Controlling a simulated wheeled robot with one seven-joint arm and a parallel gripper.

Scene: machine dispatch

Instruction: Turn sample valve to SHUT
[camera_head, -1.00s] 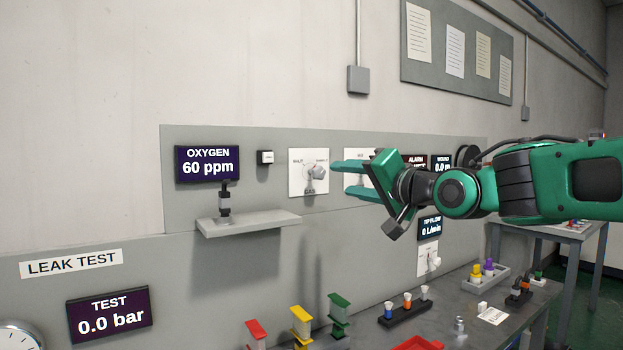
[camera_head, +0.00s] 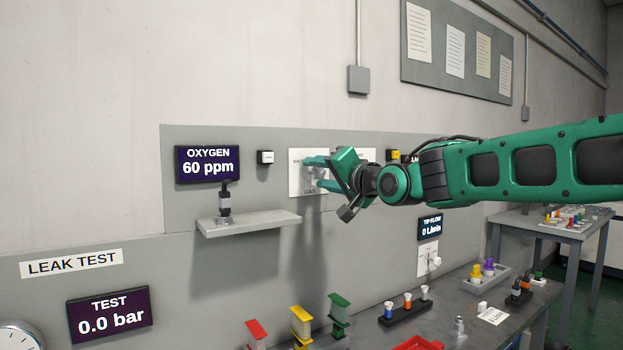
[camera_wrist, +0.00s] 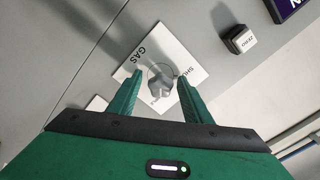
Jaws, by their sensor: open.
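The sample valve is a grey knob (camera_wrist: 160,82) on a white square plate (camera_wrist: 187,62) on the grey wall panel. In the wrist view the plate reads "GAS" and a partly hidden "SHU…". My gripper (camera_wrist: 157,84) is open, with one green finger on each side of the knob. I cannot tell whether a finger touches it. In the head view my gripper (camera_head: 316,173) reaches in from the right and covers most of the knob and the right part of the plate (camera_head: 296,182). The knob's exact pointing is hard to read.
An oxygen display (camera_head: 207,165) reads 60 ppm, left of the valve. A small white button (camera_head: 265,157) sits between them. A grey shelf (camera_head: 250,223) juts out below, holding a small fitting (camera_head: 224,203). Coloured levers and a bench with parts lie lower down.

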